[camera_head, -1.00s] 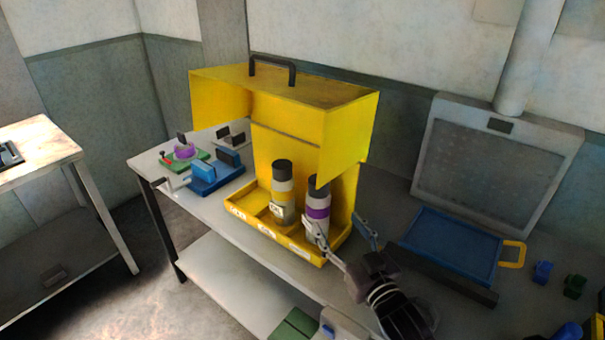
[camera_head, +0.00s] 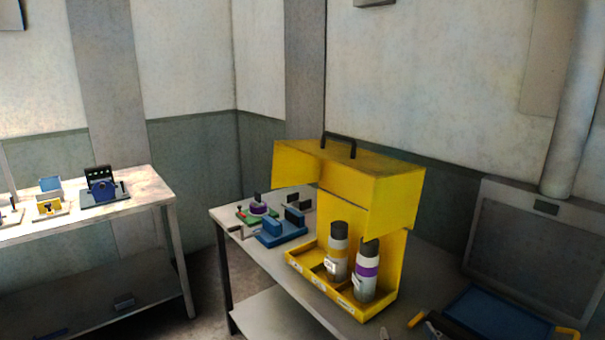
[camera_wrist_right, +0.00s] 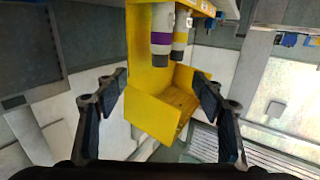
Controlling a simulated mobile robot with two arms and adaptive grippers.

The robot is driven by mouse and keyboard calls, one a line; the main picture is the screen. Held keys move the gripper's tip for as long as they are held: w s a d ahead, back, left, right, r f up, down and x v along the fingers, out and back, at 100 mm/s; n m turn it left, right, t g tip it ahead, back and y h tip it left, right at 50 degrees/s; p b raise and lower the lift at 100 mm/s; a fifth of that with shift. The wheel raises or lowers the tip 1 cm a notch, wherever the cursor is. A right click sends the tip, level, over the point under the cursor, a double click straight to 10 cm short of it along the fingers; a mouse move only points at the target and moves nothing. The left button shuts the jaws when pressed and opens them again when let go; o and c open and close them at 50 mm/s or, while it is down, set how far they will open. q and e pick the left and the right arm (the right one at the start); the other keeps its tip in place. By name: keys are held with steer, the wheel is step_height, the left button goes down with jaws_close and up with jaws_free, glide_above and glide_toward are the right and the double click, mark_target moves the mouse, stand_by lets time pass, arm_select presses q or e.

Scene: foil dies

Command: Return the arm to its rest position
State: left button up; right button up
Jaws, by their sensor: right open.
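My right gripper (camera_head: 440,328) is only partly in view at the bottom edge of the head view, right of the yellow cabinet. In the right wrist view my right gripper (camera_wrist_right: 163,98) has its two fingers wide apart with nothing between them touching. The left gripper is not in view.
The yellow cabinet (camera_head: 347,180) stands on the bench, its lower tray holding a yellow-banded bottle (camera_head: 338,250) and a purple-banded bottle (camera_head: 367,270) upright. A blue tray (camera_head: 500,318) lies to the right. Blue clamp fixture (camera_head: 282,232) stands left. Another table (camera_head: 140,190) is far left.

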steer(key=s+a+f+g+h, duration=0.1)
steer(key=s+f+g, duration=0.7)
steer(key=s, duration=0.6)
steer(key=s+a+f+g+h, duration=0.1)
steer(key=s+f+g, duration=0.5)
steer(key=s+f, duration=0.7)
steer(key=s+f+n+g, duration=0.1)
steer(key=s+f, duration=0.1)
steer(key=f, duration=1)
steer(key=s+f, duration=0.2)
steer(key=f, duration=1)
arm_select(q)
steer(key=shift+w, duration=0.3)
arm_select(e)
steer(key=s+d+f+g, duration=0.1)
steer(key=s+d+f, duration=0.2)
steer(key=s+f, duration=1.2)
steer(key=shift+s+f+g, duration=0.2)
steer(key=shift+s+g, duration=0.1)
steer(key=shift+s, duration=0.6)
